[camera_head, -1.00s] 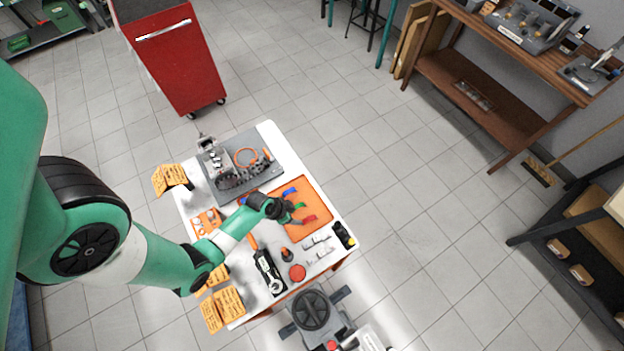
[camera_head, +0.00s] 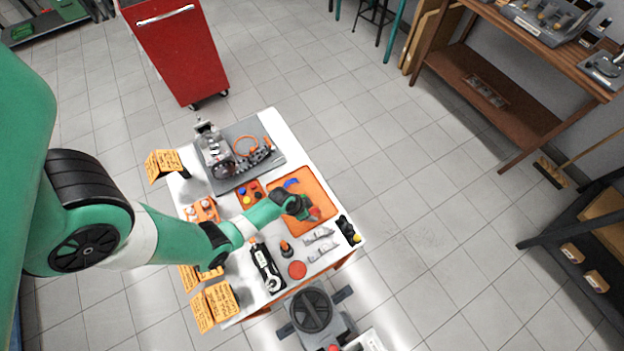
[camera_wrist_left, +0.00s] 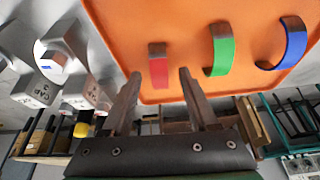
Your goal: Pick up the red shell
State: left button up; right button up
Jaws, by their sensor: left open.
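The red shell (camera_head: 315,213) lies on the orange mat (camera_head: 318,188), partly hidden by my left gripper (camera_head: 309,210) in the head view. In the left wrist view the red shell (camera_wrist_left: 158,68) is a short curved piece. It appears between the two fingertips of my open left gripper (camera_wrist_left: 159,76), with space on both sides. I cannot tell how far the fingertips are above the mat. My right gripper is not in view.
A green shell (camera_wrist_left: 220,50) and a blue shell (camera_wrist_left: 293,43) lie beside the red one on the mat. Silver blocks (camera_head: 320,240) and a dark yellow-ended item (camera_head: 349,230) lie near the mat. An engine part (camera_head: 222,160) stands at the back.

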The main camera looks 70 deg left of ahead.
pick_arm(q)
jog(key=shift+w+f, duration=0.1)
jog(key=shift+f, duration=0.3)
grip_shut()
notch_tip(320, 180, up, 10)
jog(key=p, duration=0.7)
jog(key=shift+r, duration=0.1)
